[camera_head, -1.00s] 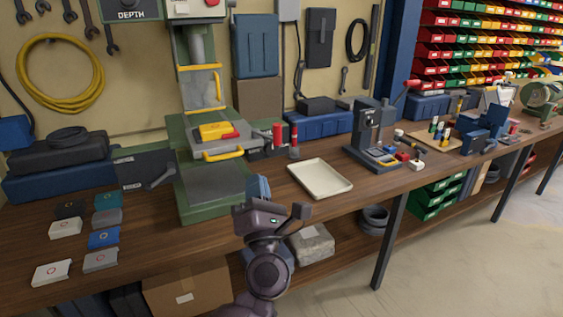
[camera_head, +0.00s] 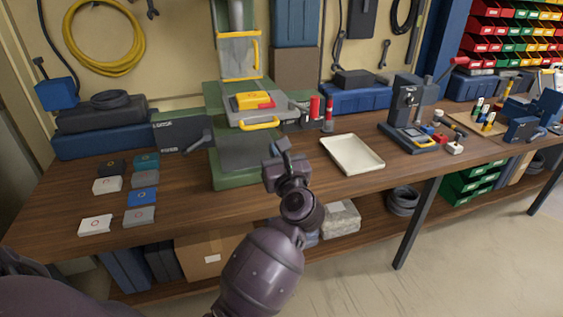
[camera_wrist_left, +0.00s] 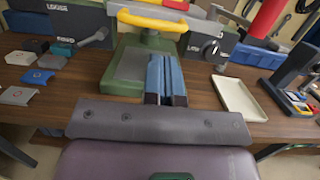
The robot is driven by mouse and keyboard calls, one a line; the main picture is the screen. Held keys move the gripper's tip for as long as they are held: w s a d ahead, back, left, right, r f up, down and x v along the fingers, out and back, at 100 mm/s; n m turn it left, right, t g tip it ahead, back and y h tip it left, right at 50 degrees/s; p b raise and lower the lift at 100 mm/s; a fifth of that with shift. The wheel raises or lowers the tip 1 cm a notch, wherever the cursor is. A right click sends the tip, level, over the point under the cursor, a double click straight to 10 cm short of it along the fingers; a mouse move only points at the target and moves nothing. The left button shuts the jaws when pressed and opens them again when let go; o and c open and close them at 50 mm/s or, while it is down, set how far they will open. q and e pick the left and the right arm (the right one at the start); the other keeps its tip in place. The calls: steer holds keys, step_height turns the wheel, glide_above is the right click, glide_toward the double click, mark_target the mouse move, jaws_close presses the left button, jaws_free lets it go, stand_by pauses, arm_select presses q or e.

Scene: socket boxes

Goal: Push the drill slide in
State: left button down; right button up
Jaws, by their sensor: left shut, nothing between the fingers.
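The green drill press stands on the bench. Its grey slide (camera_head: 262,116) sticks out at the front with a yellow bar handle (camera_head: 259,124), and a yellow and red block (camera_head: 254,101) sits on top. In the left wrist view the yellow handle (camera_wrist_left: 152,20) is at the top, beyond the fingers. My left gripper (camera_head: 281,148) is in front of and below the handle, near the front right of the green base (camera_head: 240,175), apart from the slide. Its blue fingers (camera_wrist_left: 165,80) are shut with nothing between them. My right gripper is not in view.
A cream tray (camera_head: 352,154) lies right of the press. A red cylinder (camera_head: 315,106) stands beside the slide. Several coloured plates (camera_head: 143,197) lie on the left of the bench. A small dark press (camera_head: 407,120) stands further right. Bench space between plates and press is clear.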

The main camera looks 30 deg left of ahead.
arm_select(q)
steer(key=x, duration=0.7)
steer(key=shift+p, duration=0.35)
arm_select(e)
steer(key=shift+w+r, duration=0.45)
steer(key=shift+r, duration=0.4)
